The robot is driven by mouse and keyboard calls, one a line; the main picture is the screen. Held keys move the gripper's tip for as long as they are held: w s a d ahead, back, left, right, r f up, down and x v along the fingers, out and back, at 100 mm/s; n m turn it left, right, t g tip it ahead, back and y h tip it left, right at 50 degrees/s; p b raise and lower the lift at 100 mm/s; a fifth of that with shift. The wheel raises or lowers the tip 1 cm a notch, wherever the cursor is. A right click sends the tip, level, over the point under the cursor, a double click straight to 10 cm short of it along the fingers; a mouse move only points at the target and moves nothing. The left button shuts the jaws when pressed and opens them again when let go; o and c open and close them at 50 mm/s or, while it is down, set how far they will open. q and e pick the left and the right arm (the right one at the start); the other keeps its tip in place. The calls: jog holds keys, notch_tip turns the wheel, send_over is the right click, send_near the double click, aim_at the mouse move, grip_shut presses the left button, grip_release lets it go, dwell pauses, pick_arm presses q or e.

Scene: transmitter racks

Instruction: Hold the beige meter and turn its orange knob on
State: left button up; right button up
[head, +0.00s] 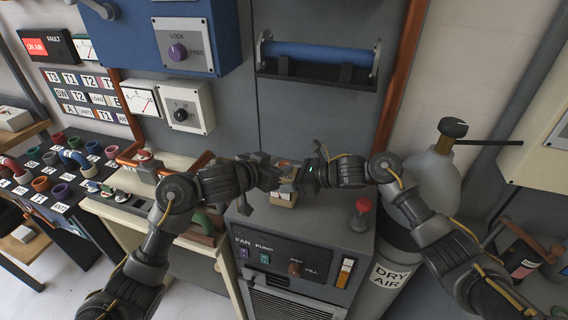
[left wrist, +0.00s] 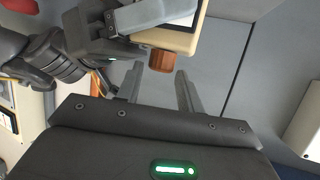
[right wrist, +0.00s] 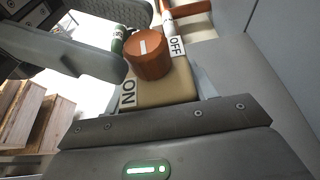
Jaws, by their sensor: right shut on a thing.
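The beige meter (head: 284,197) is up in front of me, above the grey cabinet, and is small in the head view. My right gripper (head: 314,172) is shut on it; a grey finger lies across the meter (left wrist: 190,42) in the left wrist view. The orange knob (right wrist: 148,57) stands out from the meter, with a white line on its top and ON and OFF labels beside it. My left gripper (left wrist: 159,70) is open. The knob (left wrist: 161,61) shows at its fingertips, roughly between them; I cannot tell whether they touch. The left fingers are unclear in the head view.
Below is the grey cabinet (head: 340,235) with a red button (head: 361,213) on top. A DRY AIR cylinder (head: 385,275) stands at right. A bench with colored sockets (head: 60,190) is at left. A blue roll (head: 318,55) hangs on the wall behind.

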aim_at(284, 163)
pick_arm(q)
jog(key=shift+x, duration=1.65)
jog(key=c, duration=0.7)
jog(key=shift+m+g+h, duration=0.4)
jog(key=shift+m+h, duration=0.1)
jog(key=o, duration=0.7)
jog(key=shift+a, duration=0.1)
